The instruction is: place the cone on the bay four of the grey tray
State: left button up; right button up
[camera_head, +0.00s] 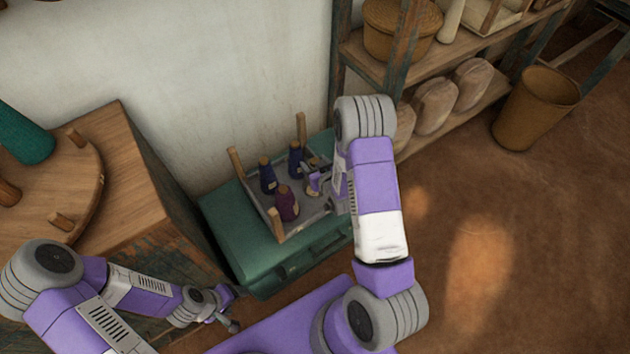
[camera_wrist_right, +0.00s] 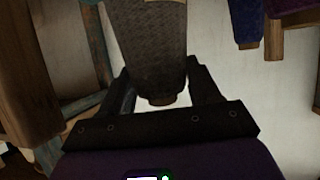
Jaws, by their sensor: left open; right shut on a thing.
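The grey tray (camera_head: 264,203) lies on a green trunk, with wooden posts at its corners. Two blue cones (camera_head: 267,179) (camera_head: 295,161) and a maroon cone (camera_head: 287,204) stand upright in it. My right gripper (camera_head: 314,184) is over the tray's right part, beside these cones. In the right wrist view it is shut on a dark grey-brown cone (camera_wrist_right: 150,45), with the wooden tip between the fingers. The arm mostly hides this cone in the head view, and I cannot tell whether its base touches the tray. My left gripper (camera_head: 230,314) is open and empty, at lower left.
The green trunk (camera_head: 235,235) stands against the pale wall. A wooden cabinet (camera_head: 130,165) at left bears a round board (camera_head: 85,185) with pegs and a teal cone (camera_head: 22,135). Shelves with baskets stand at upper right.

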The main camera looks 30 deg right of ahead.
notch_tip(320, 180, down, 5)
jog(key=shift+b, duration=0.85)
jog(key=shift+r, duration=0.1)
jog(key=o, duration=1.5)
jog(key=shift+o, duration=0.2)
